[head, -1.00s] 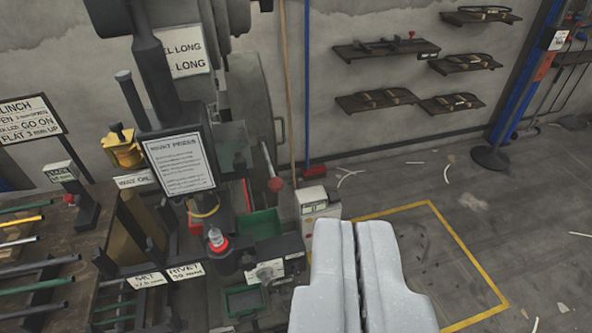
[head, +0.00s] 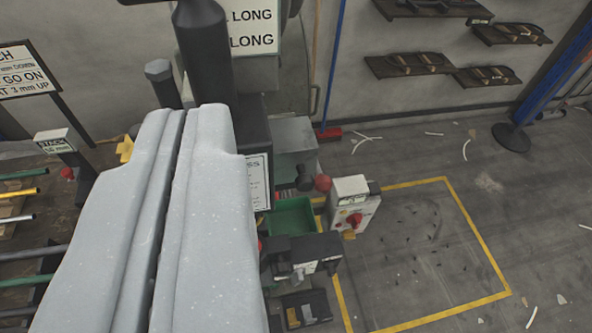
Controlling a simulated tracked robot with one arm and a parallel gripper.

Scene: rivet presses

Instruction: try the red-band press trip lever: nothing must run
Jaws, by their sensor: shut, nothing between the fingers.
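The press (head: 205,45) stands at the left of centre, dark, with a paper notice (head: 258,180) partly covered by my gripper. A red ball (head: 323,183), likely the end of the trip lever, sticks out at the press's right side; its arm is mostly hidden. No red band shows clearly now. My gripper (head: 188,112) is shut and empty, its two pale fingers side by side with a thin dark seam. In the picture it covers the press's lower front, to the left of the ball and apart from it.
A white switch box (head: 350,200) with a red knob (head: 355,220) stands right of the press. A green bin (head: 292,215) sits below the ball. A yellow floor outline (head: 480,240) encloses mostly bare floor. A rod rack is at the left, wall shelves (head: 410,64) at the back.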

